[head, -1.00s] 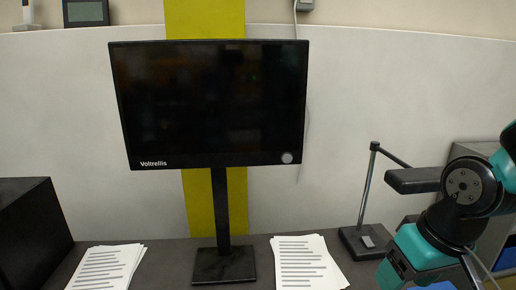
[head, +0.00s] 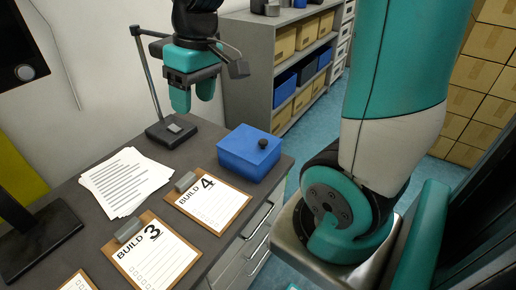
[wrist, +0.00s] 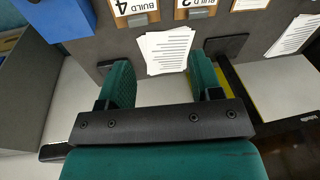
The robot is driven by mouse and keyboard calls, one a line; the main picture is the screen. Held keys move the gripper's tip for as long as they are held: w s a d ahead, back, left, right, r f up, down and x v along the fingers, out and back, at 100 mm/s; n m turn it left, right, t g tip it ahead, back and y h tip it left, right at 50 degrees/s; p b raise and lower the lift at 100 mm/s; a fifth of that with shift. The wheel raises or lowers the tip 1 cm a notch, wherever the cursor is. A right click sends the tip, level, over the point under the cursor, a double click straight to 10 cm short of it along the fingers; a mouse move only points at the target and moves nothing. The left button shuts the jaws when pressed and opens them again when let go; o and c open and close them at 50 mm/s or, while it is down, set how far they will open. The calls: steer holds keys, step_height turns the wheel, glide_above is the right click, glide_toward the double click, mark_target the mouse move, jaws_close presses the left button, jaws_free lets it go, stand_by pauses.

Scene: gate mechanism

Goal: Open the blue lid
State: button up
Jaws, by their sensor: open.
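A blue box (head: 245,160) with a blue lid (head: 250,143) stands near the right end of the dark desk in the head view. A dark round knob (head: 263,143) sits on top of the lid. The lid looks shut. Part of the blue box also shows at the top left of the wrist view (wrist: 62,16). My gripper (head: 193,98) hangs above the back of the desk, left of and higher than the box, near the lamp. Its two teal fingers are apart and empty. In the wrist view the open fingers (wrist: 163,85) point toward the desk, with nothing between them.
Clipboards marked BUILD 4 (head: 208,200) and BUILD 3 (head: 155,250) lie left of the box. A paper stack (head: 125,180), a desk lamp (head: 149,85) and a monitor stand (head: 40,240) are farther left. Grey shelves (head: 262,60) stand behind. Desk between lamp and box is mostly clear.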

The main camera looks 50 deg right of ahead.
steer(key=w+d+f+m+h+b, duration=0.1)
steer(key=w+d+f+m+b, duration=0.15)
steer(key=d, duration=0.45)
steer(key=w+d+f+m+b, duration=0.1)
steer(key=d+f, duration=0.3)
steer(key=d, duration=0.4)
steer(key=m+g+h+b, duration=0.1)
steer(key=m+b, duration=0.1)
glide_above(263, 141)
step_height(263, 141, down, 4)
step_height(263, 141, down, 16)
steer(key=shift+f+b, duration=0.1)
steer(key=shift+b, duration=0.25)
